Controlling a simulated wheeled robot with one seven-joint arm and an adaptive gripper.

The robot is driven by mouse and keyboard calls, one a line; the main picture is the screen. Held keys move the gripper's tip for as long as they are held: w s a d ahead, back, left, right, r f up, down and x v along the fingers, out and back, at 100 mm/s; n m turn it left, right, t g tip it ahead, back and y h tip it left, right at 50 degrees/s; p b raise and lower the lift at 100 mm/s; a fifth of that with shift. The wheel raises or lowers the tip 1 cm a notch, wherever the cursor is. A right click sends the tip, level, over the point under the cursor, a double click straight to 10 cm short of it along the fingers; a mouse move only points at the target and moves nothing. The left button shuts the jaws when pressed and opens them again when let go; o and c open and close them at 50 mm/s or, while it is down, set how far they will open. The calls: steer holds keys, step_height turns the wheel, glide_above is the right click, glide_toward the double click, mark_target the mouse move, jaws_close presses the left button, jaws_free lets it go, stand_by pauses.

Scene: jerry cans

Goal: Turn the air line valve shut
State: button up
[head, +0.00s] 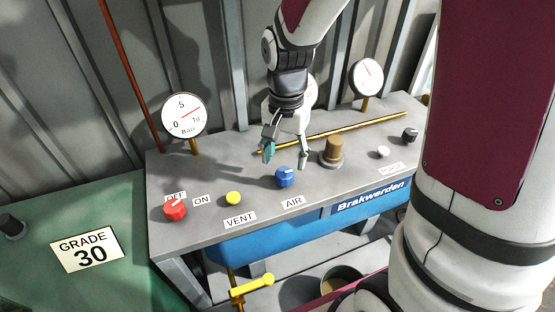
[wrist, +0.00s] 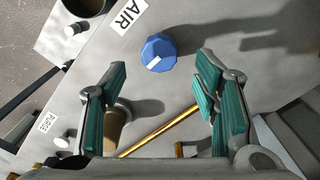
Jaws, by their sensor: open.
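The air line valve is a blue faceted knob (head: 285,178) on the grey panel top, behind the label AIR (head: 293,202). A white mark shows on its top. In the wrist view the blue knob (wrist: 159,52) sits beyond the fingertips, between their lines, with its white mark slanted. My gripper (head: 286,152) is open and empty above the panel, just behind and above the knob, apart from it. Its two green-padded fingers (wrist: 160,95) are spread wide in the wrist view.
A brown cylinder (head: 332,151) stands just right of the knob, with a brass pipe (head: 372,125) behind. A yellow button (head: 233,198) and red OFF/ON knob (head: 175,209) are to the left. A white button (head: 383,152) and black knob (head: 410,135) are to the right.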

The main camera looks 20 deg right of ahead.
mark_target(284, 173)
steer(key=shift+f, duration=2.8)
steer(key=shift+c, duration=0.5)
steer(key=c, duration=1.1)
